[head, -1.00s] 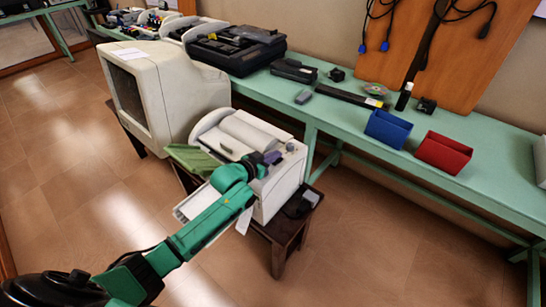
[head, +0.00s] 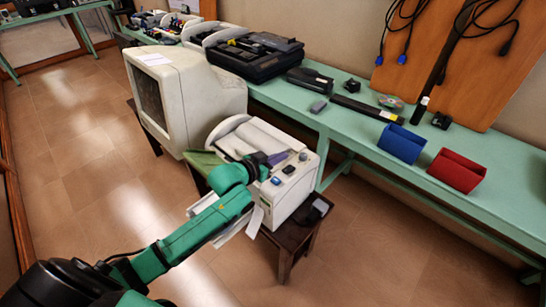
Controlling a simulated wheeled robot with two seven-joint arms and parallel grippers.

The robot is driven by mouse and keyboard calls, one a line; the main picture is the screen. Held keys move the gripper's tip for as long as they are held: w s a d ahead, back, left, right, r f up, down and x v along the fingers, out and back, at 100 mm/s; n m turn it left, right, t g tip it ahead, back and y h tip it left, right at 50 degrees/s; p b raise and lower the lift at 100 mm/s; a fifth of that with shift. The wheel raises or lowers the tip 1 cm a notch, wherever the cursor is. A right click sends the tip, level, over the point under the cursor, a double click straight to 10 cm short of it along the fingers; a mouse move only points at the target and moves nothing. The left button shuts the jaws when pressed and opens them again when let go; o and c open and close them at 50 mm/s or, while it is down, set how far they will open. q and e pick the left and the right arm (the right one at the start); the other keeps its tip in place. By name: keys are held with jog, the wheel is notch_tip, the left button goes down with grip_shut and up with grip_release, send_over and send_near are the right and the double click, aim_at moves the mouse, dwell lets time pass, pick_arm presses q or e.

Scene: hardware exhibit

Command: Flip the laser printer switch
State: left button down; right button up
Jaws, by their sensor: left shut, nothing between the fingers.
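The off-white laser printer (head: 300,188) stands on a small dark wooden stool (head: 292,240). Its top right panel carries a blue button (head: 276,181), a dark button (head: 288,169) and a grey knob (head: 303,156). I cannot tell which of these is the switch. My left arm, green, reaches in from the lower left. My left gripper (head: 277,159) is shut and empty, over the printer's top beside the panel controls. I cannot tell whether its tips touch the printer. My wrist hides part of the printer's front. My right gripper is not in view.
A bulky CRT monitor (head: 190,100) stands left of the printer. Behind runs a long green table (head: 350,125) with a black case (head: 255,58), a blue bin (head: 401,144) and a red bin (head: 457,171). Open tiled floor (head: 80,190) lies to the left.

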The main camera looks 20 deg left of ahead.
pick_arm(q)
jog(key=v, duration=0.3)
jog(key=shift+s+r, duration=0.3)
jog(key=shift+r, duration=0.05)
jog(key=shift+s+f, duration=0.1)
